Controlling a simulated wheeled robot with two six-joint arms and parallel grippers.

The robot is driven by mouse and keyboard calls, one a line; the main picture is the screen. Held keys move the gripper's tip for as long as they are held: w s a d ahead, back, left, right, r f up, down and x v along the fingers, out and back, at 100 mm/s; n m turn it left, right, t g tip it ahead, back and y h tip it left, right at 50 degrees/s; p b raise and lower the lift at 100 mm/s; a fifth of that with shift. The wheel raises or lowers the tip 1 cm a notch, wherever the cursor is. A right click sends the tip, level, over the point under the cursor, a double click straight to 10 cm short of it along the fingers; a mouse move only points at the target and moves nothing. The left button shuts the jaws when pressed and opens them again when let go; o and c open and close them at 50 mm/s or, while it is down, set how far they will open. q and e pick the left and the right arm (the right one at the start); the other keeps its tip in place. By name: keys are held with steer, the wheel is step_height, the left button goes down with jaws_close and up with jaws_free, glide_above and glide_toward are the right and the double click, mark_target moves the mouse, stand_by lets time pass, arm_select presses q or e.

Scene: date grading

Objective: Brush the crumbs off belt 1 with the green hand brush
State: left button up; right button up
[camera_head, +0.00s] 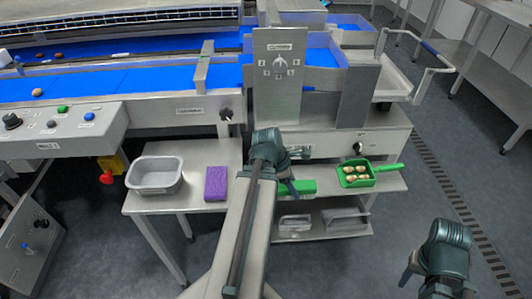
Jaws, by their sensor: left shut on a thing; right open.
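The green hand brush (305,187) appears as a green bar on the steel side table, partly hidden behind my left gripper (291,184). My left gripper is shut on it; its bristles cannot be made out. Two blue belt stretches show at the upper left, a front one (130,82) and a rear one (150,48). I cannot tell which is belt 1. A small brown lump (38,93) lies on the front belt and a few more on the rear; crumbs are too small to tell. My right gripper (438,278) is open and empty at the lower right, over the floor.
A grey tub (155,188) and a purple sponge (216,184) are left of my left gripper. A green scoop (372,181) holding several dates is to its right. A steel switch panel (278,95) rises behind. A control box (65,130) fronts the belts at left.

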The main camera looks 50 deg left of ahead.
step_height(320, 180, up, 18)
steer(key=p, duration=1.7)
steer(key=shift+f, duration=0.15)
